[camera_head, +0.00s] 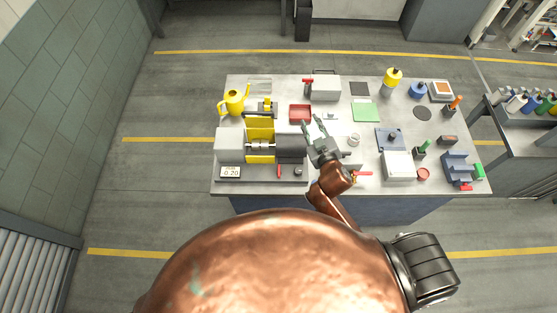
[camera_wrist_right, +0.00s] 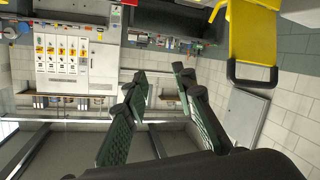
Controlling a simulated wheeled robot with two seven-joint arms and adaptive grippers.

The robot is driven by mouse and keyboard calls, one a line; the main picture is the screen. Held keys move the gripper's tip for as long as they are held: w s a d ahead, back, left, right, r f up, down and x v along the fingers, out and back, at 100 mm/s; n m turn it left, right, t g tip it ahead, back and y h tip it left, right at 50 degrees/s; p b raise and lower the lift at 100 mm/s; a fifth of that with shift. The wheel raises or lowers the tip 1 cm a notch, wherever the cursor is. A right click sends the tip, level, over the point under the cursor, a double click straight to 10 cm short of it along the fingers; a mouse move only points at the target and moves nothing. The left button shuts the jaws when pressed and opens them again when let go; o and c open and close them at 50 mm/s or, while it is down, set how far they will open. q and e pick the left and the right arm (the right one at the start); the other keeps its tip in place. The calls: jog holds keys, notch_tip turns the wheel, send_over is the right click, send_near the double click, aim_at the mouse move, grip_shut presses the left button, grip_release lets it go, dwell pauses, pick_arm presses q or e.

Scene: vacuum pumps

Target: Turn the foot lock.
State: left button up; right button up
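A grey bench machine with a shaft (camera_head: 262,146) between two blocks and a yellow guard (camera_head: 260,123) stands at the left of the table. A short red lever (camera_head: 279,171) is on its base, beside a small display. Another red handle (camera_head: 362,174) lies just right of my right wrist. I cannot tell which one is the foot lock. My right gripper (camera_head: 316,128) is open and empty, just right of the machine; its green-padded fingers stand apart in the wrist view (camera_wrist_right: 160,78). My left gripper is not in view.
A red tray (camera_head: 300,113) lies behind the gripper, and a yellow watering can (camera_head: 234,101) stands at the back left. A white box (camera_head: 398,165) and a blue stepped block (camera_head: 457,167) are at the right. In the wrist view a yellow panel (camera_wrist_right: 253,40) is close at upper right.

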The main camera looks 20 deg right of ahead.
jog(key=w+a+r+n+t+y, duration=0.1)
jog(key=a+r+n+y, duration=0.6)
jog(key=a, duration=0.4)
jog(key=w+a+r+n+t+y, duration=0.1)
jog(key=a+r+n+y, duration=0.6)
jog(key=a, duration=0.5)
jog(key=s+a+n+g+y, duration=0.4)
jog(key=s+a+n+g, duration=0.3)
jog(key=a, duration=0.4)
jog(key=s+a+f+n+g, duration=0.2)
jog(key=a+f+n+g, duration=0.2)
jog(key=f+g, duration=0.15)
jog(key=n+g+h, duration=0.3)
jog(key=g+h, duration=0.2)
jog(key=h, duration=1.2)
send_over(279, 170)
notch_tip(279, 170, down, 23)
jog(key=shift+d+r+p, duration=0.1)
jog(key=shift+r+p, duration=0.05)
jog(key=shift+p, duration=0.2)
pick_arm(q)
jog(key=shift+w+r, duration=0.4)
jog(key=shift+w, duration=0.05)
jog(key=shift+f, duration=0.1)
pick_arm(e)
jog(key=shift+f, duration=0.2)
